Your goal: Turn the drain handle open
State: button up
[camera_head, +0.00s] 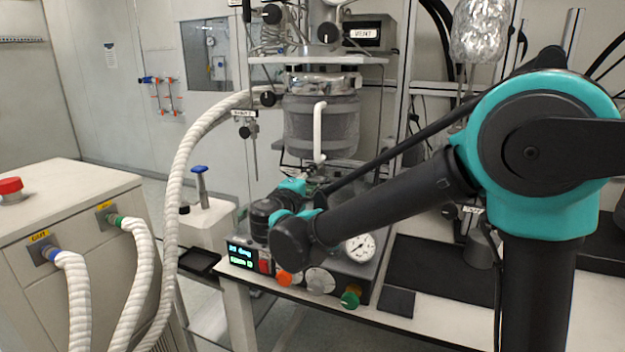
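The reactor vessel (322,122), dark and jacketed with a metal lid ring, hangs from a frame above the bench. A white vertical handle-like bar (319,132) runs down its front. The drain handle is not clearly seen; the area under the vessel is small and partly covered by my wrist and arm. My gripper (317,177) is at the end of my black and teal arm, just below the vessel's bottom. Its fingers are too small and dark to tell open from shut, or whether they touch anything.
A control box with a green display (240,255), coloured knobs and a pressure gauge (360,247) sits below my wrist. A white corrugated hose (180,180) arches at left beside a cabinet (65,205) with a red button. A black mat (440,268) lies on the bench at right.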

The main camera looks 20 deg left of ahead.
grip_shut()
jog(key=shift+n, duration=0.3)
jog(key=n, duration=1.1)
jog(key=shift+n, duration=0.4)
jog(key=n, duration=0.5)
jog(key=shift+n, duration=0.3)
jog(key=shift+o, duration=0.3)
grip_release()
